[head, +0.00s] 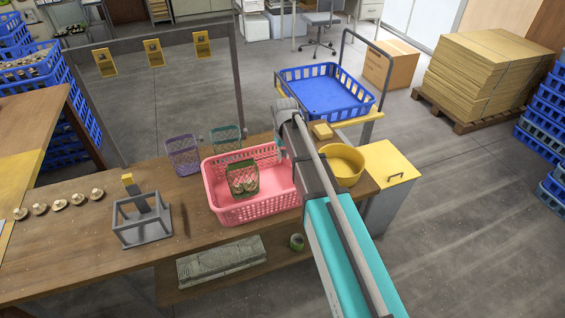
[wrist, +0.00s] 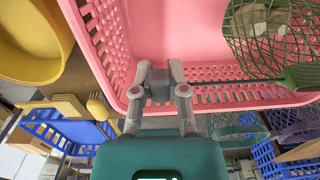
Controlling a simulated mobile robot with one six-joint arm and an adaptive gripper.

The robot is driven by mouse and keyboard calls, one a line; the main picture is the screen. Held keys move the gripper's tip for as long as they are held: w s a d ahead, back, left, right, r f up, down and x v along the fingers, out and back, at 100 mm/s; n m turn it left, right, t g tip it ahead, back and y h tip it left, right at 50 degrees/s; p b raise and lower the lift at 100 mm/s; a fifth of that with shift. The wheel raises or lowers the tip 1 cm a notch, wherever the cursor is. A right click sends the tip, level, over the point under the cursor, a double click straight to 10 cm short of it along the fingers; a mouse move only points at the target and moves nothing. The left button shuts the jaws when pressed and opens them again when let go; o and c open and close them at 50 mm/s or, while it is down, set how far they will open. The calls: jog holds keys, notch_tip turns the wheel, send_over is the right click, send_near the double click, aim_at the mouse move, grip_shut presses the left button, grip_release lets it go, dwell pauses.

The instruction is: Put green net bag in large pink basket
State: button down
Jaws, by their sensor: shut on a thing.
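The green net bag (head: 243,178), with pale mushrooms inside, stands in the large pink basket (head: 228,214) on the wooden table. The bag also shows at the upper right in the wrist view (wrist: 262,48), with its green strip lying toward the basket wall. In the head view my arm covers the basket's right end.
A grey stand (head: 142,228) and several mushrooms (head: 59,205) are to the left. A blue crate (head: 326,92) is beyond.

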jog(key=shift+f+b, duration=1.4)
jog(key=shift+f, duration=0.4)
jog(key=c, duration=0.7)
grip_release()
jog(key=shift+o, duration=0.2)
jog(key=shift+r, duration=0.25)
notch_tip(320, 180, up, 12)
jog(key=p, duration=1.2)
jog(key=shift+d, duration=0.15)
jog(key=s+d+m, duration=0.1)
jog(key=s+d, duration=0.4)
jog(key=s, duration=0.5)
jog(key=s+d+m, duration=0.2)
jog(key=s+d, duration=0.3)
jog(key=s, duration=0.5)
jog(key=shift+s, duration=0.35)
jog(key=shift+d, duration=0.1)
